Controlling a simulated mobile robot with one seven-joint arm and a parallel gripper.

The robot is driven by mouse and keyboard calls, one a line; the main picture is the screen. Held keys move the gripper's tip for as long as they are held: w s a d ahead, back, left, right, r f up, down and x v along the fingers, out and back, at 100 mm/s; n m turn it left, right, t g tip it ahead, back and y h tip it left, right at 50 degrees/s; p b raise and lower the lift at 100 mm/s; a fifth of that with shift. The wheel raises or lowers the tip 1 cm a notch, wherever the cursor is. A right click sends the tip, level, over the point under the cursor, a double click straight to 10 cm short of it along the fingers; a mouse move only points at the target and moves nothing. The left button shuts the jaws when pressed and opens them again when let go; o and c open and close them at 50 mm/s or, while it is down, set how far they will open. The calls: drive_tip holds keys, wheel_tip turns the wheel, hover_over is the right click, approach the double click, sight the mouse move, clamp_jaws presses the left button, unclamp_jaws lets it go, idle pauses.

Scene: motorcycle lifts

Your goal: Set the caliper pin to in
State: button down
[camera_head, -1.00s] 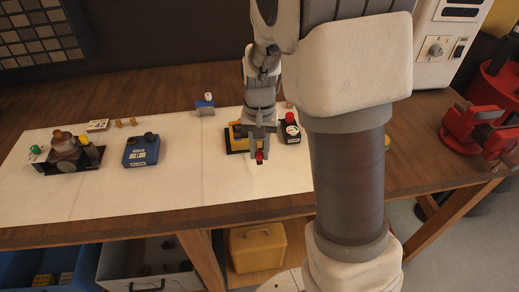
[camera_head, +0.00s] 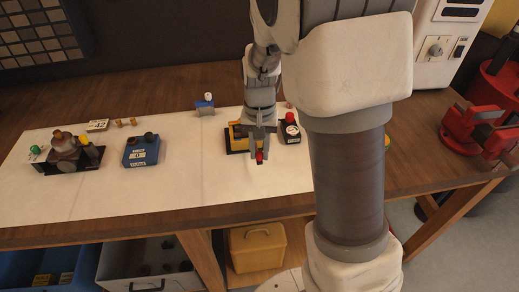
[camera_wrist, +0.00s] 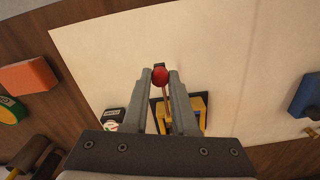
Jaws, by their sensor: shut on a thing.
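The caliper pin shows as a red knob (camera_wrist: 160,76) on a thin rod, in front of a yellow caliper (camera_wrist: 198,108) on a dark base. In the head view the yellow caliper (camera_head: 236,138) sits on the white mat, with the red knob (camera_head: 259,155) at its near side. My gripper (camera_wrist: 160,78) is shut on the red knob, one finger on each side of it. The gripper (camera_head: 258,152) also shows in the head view, reaching down over the caliper. My fingers and wrist hide part of the caliper, and how far the pin sits in is hard to tell.
A dark block with a red knob and white dial (camera_head: 291,128) stands close right of the caliper. A blue box (camera_head: 141,151) and a small blue device (camera_head: 205,105) stand to the left. A red vise (camera_head: 480,130) is at the right. The mat front-left of the caliper is clear.

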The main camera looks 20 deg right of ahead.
idle(0.3)
drive_tip(key=w, duration=0.5)
drive_tip(key=w+d+p, duration=0.1)
drive_tip(key=w, duration=0.2)
drive_tip(key=shift+w+r, duration=0.1)
drive_tip(key=shift+r, duration=0.05)
drive_tip(key=c, duration=0.8)
unclamp_jaws()
drive_tip(key=shift+w, duration=0.1)
drive_tip(key=shift+o, duration=0.5)
wheel_tip(320, 180, up, 17)
drive_tip(key=shift+r+p, duration=0.15)
drive_tip(key=shift+p, duration=0.3)
